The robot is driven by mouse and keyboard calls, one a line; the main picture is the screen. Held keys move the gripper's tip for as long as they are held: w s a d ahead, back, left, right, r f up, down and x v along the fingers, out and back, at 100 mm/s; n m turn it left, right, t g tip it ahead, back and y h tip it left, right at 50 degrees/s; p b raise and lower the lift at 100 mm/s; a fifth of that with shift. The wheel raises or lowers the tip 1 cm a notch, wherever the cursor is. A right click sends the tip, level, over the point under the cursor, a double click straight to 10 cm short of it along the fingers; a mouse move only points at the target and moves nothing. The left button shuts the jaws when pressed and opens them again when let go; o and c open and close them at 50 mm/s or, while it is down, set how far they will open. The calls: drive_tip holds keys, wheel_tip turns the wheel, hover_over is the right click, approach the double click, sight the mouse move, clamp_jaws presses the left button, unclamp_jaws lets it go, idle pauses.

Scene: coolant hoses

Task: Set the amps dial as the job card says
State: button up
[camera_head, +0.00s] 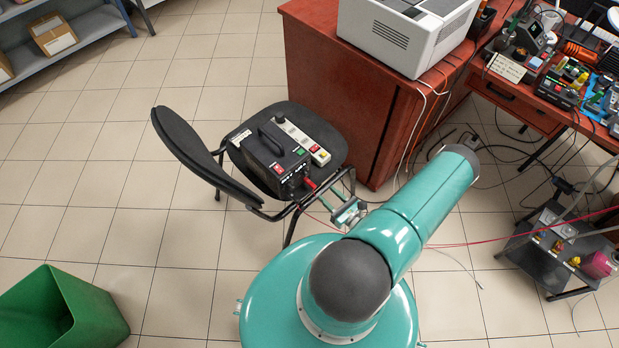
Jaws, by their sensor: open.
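A black boxy power unit (270,152) with a carry handle and a red switch sits on the seat of a black chair. A red part (309,184) shows at its front end, towards my arm. I cannot make out the amps dial or its setting. My gripper (336,190) is open and small in view, just right of and below the unit's front end, at the chair's edge. It looks empty; I cannot tell whether it touches anything.
A red cabinet (345,105) carries a grey-white machine (408,32). Cables trail near a low dark cart (550,262) at right. A green bin (62,312) stands lower left. Tiled floor at left is clear.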

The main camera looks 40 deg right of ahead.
sight(307, 175)
drive_tip(key=w, duration=1)
drive_tip(key=shift+w, duration=0.15)
drive_tip(key=shift+c, duration=0.2)
clamp_jaws()
